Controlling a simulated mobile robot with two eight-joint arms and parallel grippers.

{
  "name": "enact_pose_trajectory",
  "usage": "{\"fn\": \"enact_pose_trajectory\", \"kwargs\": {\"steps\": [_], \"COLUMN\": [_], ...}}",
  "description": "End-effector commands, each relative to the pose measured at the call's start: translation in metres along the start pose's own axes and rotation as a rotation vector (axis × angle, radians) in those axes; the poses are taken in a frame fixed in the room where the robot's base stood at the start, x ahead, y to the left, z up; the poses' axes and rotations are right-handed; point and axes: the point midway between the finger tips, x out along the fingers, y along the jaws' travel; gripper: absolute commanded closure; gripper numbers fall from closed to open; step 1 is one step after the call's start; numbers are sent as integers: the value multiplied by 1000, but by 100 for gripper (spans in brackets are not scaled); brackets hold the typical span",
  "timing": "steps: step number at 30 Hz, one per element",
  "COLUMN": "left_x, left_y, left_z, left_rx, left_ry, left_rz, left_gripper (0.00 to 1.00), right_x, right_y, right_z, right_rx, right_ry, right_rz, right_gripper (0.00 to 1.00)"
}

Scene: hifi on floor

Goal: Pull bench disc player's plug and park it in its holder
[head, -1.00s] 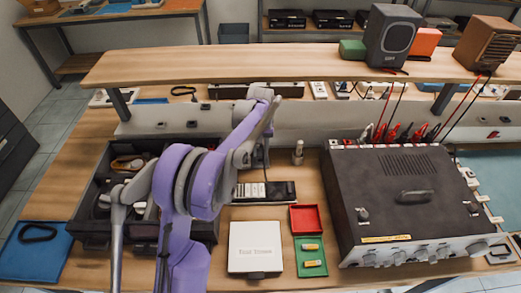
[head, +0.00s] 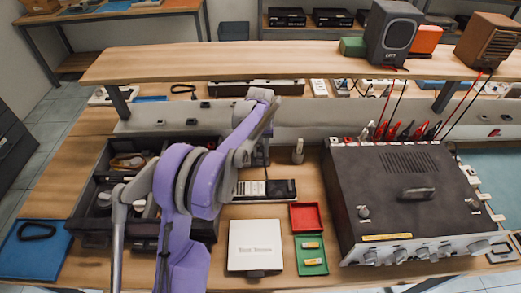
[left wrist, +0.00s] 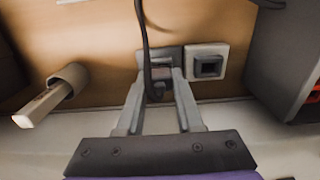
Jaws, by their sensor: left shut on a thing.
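My left gripper (left wrist: 157,88) is shut on a dark plug (left wrist: 156,72) in the left wrist view. A black cable (left wrist: 143,38) runs from the plug across the wooden bench top. The plug is at a grey fitting, partly hidden by the fingers; I cannot tell whether it is seated. Right beside it is a white-framed square fitting (left wrist: 208,62) with a dark opening. In the head view my left arm hides most of the gripper and the plug. A flat white box (head: 254,247) and a black panel-like unit (head: 264,190) lie on the bench; I cannot tell which is the disc player.
A small bottle (head: 298,152) stands near the plug, also in the left wrist view (left wrist: 50,95). A dark divided bin (head: 90,225) is at left, a large black amplifier (head: 400,195) at right. Red (head: 305,217) and green (head: 311,255) trays lie between. A wooden shelf (head: 230,65) overhangs behind.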

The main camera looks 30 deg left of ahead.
Motion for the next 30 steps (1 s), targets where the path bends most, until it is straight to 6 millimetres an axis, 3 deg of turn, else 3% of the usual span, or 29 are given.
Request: {"fn": "enact_pose_trajectory", "kwargs": {"steps": [24, 25, 30], "left_x": [5, 5, 5], "left_y": [0, 0, 0], "left_z": [0, 0, 0], "left_rx": [0, 0, 0], "left_ry": [0, 0, 0], "left_rz": [0, 0, 0], "left_gripper": [100, 63, 32], "right_x": [3, 3, 3], "right_y": [0, 0, 0], "right_z": [3, 3, 3], "right_rx": [0, 0, 0], "right_ry": [-2, -2, -2], "right_rz": [0, 0, 0], "right_gripper": [50, 50, 50]}}
